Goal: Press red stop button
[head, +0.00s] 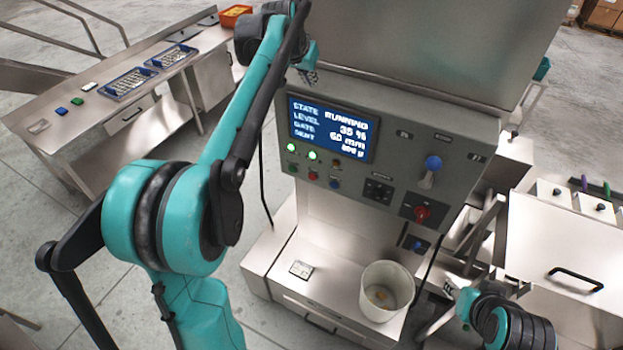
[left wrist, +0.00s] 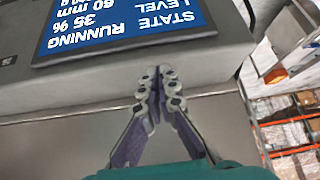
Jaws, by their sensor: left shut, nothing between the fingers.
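A small red button (head: 313,176) sits in the row below the display (head: 334,129) on the grey control panel, between a dark green button (head: 293,168) and a blue button (head: 334,184). A larger red knob (head: 422,213) sits on the panel's right side. My left gripper (head: 309,76) is shut and empty near the panel's upper left edge, above the display and apart from the buttons. In the left wrist view its fingertips (left wrist: 159,88) are together beside the upside-down display (left wrist: 125,25); no button shows there. My right gripper (head: 458,300) shows only partly at lower right.
A blue knob with a metal lever (head: 432,164) juts from the panel. A white bucket (head: 386,291) stands below it. A side table (head: 62,113) with blue trays stands at left. A metal bin with a black handle (head: 565,250) is at right.

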